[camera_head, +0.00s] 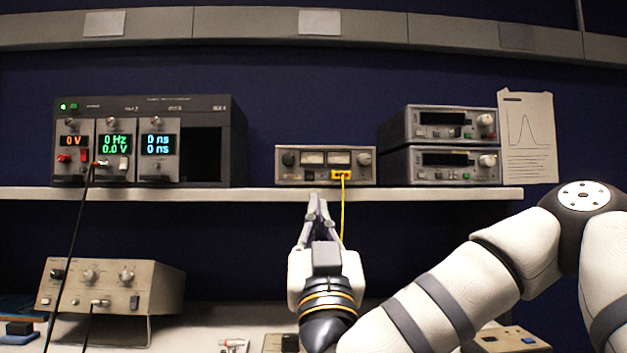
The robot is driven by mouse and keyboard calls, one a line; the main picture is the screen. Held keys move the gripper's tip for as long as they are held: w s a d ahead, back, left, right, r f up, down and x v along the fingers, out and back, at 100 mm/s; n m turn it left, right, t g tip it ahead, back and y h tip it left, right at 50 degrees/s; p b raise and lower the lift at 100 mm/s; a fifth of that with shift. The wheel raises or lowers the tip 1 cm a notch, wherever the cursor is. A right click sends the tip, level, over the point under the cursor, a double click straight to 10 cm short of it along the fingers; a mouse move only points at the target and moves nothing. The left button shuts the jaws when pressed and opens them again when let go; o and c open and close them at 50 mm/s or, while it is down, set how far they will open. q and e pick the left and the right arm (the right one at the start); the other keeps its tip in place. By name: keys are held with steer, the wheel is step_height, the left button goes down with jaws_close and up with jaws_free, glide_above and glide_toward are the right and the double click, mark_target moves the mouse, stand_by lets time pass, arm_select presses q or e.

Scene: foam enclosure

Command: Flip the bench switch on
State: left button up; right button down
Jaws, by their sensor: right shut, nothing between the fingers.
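My right gripper (318,200) is in the middle of the view, pointing up and away. Its fingers are together and hold nothing. The fingertips show just below the small two-meter unit on the shelf and overlap the shelf's front edge in the picture; I cannot tell whether they touch it. The bench switch is not clearly identifiable. A low box with a dark top part (290,342) is partly hidden by my right wrist. A beige panel with small blue and dark parts (512,340) lies at the lower right, partly behind my arm. My left gripper is not in view.
The shelf (140,194) holds a rack with lit displays (215,105), a two-meter unit (290,175) with a yellow cable (343,215), and two stacked instruments (425,170). A beige instrument (105,300) stands on the bench (200,325) at left. A black cable (75,235) hangs there.

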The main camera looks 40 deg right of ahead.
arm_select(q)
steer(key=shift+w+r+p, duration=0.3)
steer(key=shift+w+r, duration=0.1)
arm_select(e)
steer(key=shift+w+d+f+x, duration=0.15)
steer(key=shift+w+f+x, duration=0.2)
steer(key=shift+x, duration=1.75)
steer(key=shift+w+d+f+x, duration=0.2)
steer(key=shift+f+x, duration=0.25)
steer(key=shift+x, duration=1.65)
steer(key=shift+w+d+f+x, duration=0.15)
steer(key=shift+w+f+x, duration=0.2)
steer(key=shift+x, duration=1.75)
steer(key=shift+s, duration=0.1)
